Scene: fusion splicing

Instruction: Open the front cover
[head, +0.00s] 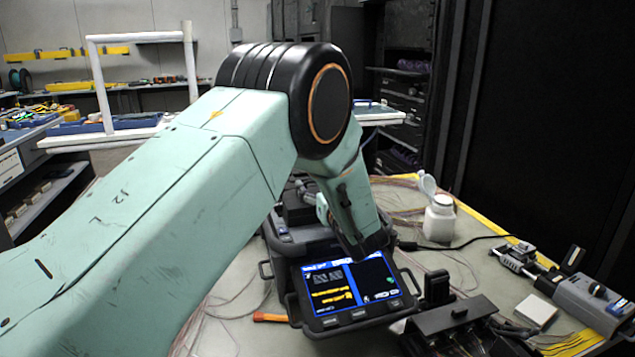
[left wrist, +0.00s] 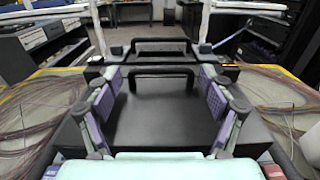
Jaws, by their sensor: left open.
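The fusion splicer is a dark boxy device (head: 285,243) on the table, with a lit screen (head: 350,286) on its near side. My left arm reaches over it from the left, and its wrist hides much of its top. In the left wrist view my left gripper (left wrist: 160,92) is open, with its purple-padded fingers apart. A flat dark surface (left wrist: 165,120) and a dark handle bar (left wrist: 165,72) show between the fingers, with nothing gripped. I cannot tell which part is the front cover, or whether the fingers touch anything. My right gripper is not in view.
A white bottle (head: 439,220) stands right of the splicer. A grey tool (head: 588,300) and a small white square (head: 536,311) lie at the far right. A black holder with cables (head: 455,318) is at front right. Loose fibres (head: 235,315) cover the table on both sides.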

